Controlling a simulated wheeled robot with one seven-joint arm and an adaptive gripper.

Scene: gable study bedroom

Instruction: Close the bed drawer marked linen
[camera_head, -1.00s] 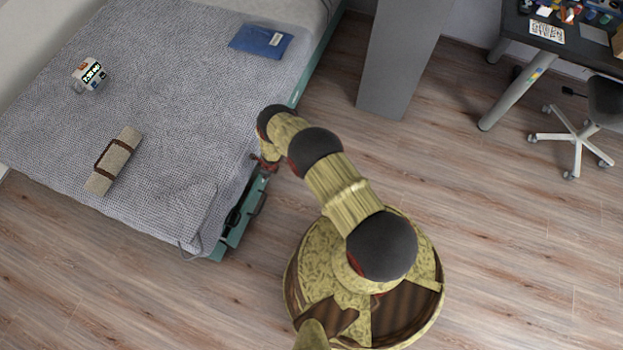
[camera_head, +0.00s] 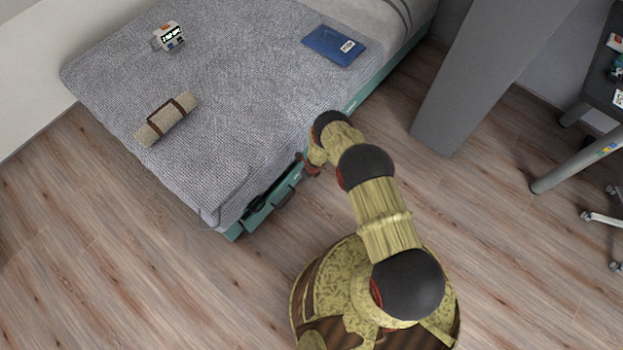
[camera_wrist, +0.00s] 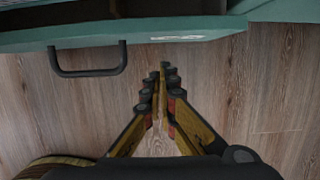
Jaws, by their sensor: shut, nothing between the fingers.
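The teal bed drawer (camera_head: 262,218) is partly open at the side of the bed, near the foot end. Its dark inside shows behind the front. In the wrist view the drawer front (camera_wrist: 222,27) crosses the top, with a dark bar handle (camera_wrist: 90,71) at left. A small white label (camera_wrist: 178,38) is on the front, too small to read. My gripper (camera_wrist: 163,68) is shut and empty, its tips close to the drawer front, right of the handle and below the label. I cannot tell whether they touch. In the head view my gripper (camera_head: 309,166) is by the drawer's far end.
The bed (camera_head: 235,110) bears a grey cover, a blue packet (camera_head: 333,45), a beige roll (camera_head: 166,120) and a small box (camera_head: 168,38). A grey column (camera_head: 480,75) stands at right, with a desk leg (camera_head: 575,165) beyond. The floor (camera_head: 130,250) before the bed is clear.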

